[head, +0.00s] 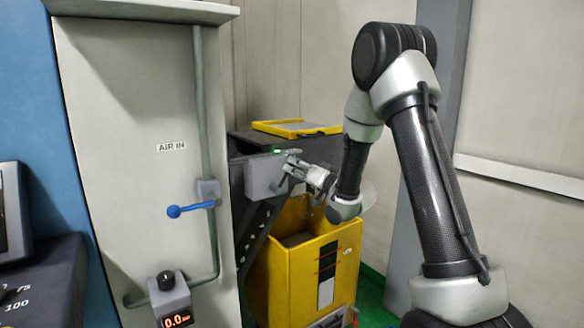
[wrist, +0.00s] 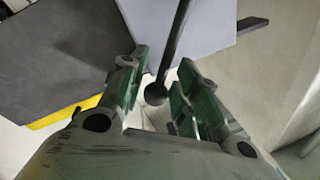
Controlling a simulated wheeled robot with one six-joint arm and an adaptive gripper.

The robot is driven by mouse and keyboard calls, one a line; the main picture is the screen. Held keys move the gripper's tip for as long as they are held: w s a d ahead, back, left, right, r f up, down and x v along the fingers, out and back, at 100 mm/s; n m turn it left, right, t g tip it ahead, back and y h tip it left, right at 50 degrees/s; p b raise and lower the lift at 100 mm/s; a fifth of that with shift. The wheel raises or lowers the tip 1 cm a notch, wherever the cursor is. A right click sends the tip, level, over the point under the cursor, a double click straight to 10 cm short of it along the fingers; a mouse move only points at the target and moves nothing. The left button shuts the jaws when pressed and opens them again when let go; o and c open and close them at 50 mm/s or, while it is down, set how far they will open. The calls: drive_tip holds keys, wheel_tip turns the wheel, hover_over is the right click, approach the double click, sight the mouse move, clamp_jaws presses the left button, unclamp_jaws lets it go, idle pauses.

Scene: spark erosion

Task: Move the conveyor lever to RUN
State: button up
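The conveyor lever is a dark rod with a round black knob (wrist: 156,94) in the wrist view. It comes from the pale grey control box (wrist: 195,25), and its knob end lies between my two fingers. My gripper (wrist: 163,62) is open around the lever, with a gap showing on either side of the rod. In the head view my gripper (head: 289,166) is at the front of the grey control box (head: 263,177), beside a small green light (head: 277,151). The lever cannot be made out there, and its RUN marking is not readable.
A yellow bin (head: 292,267) stands below my gripper. A yellow-framed tray (head: 296,128) lies on the dark conveyor housing behind. To the left is a pale cabinet (head: 130,110) marked AIR IN, with a blue-handled valve (head: 188,209) and a small gauge (head: 171,301).

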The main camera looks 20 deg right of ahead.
drive_tip(key=v, duration=0.9)
drive_tip(key=shift+s+d, duration=0.2)
drive_tip(key=shift+s, duration=0.1)
drive_tip(key=shift+f, duration=0.1)
